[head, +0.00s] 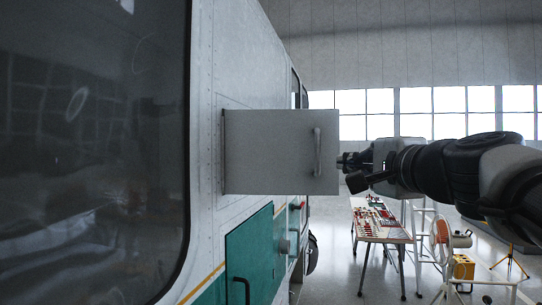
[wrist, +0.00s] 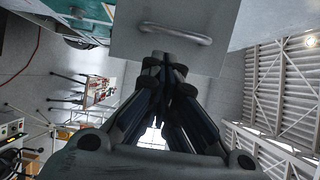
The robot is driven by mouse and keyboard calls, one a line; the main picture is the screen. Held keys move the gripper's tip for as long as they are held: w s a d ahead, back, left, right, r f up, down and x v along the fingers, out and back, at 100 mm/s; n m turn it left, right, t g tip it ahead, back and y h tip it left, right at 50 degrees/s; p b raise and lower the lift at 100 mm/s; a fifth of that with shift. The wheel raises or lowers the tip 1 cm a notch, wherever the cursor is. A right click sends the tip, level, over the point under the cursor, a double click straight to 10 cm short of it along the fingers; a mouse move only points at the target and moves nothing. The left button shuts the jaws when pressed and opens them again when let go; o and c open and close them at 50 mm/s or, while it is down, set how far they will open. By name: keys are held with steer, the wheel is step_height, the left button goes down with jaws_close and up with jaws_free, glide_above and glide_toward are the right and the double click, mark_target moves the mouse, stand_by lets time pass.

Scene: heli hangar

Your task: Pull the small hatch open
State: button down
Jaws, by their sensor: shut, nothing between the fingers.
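The small hatch (head: 270,150) is a grey square panel on the helicopter's side. In the head view it stands swung out from the fuselage, hinged at its left edge. Its bar handle (head: 317,152) is near its free right edge. My gripper (head: 342,162) is just right of that edge, partly hidden behind the panel. In the wrist view the hatch (wrist: 190,60) fills the top middle, with the handle (wrist: 176,34) beyond my fingertips (wrist: 166,58). My fingers are shut and empty, apart from the handle; whether they touch the panel I cannot tell.
A dark window (head: 90,150) fills the left of the head view. A green panel (head: 250,258) with a black handle sits below the hatch. A tool table (head: 372,232), a fan (head: 441,232) and a yellow case (head: 463,267) stand at the lower right, with open floor around them.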

steer(key=w, duration=0.2)
steer(key=w+a+p, duration=0.1)
steer(key=w, duration=0.5)
steer(key=shift+w+a+p, duration=0.15)
steer(key=shift+a+p, duration=0.2)
steer(key=shift+p, duration=0.05)
steer(key=s+a+b, duration=0.2)
steer(key=s+a, duration=0.1)
steer(key=s, duration=0.4)
steer(key=shift+s, duration=0.1)
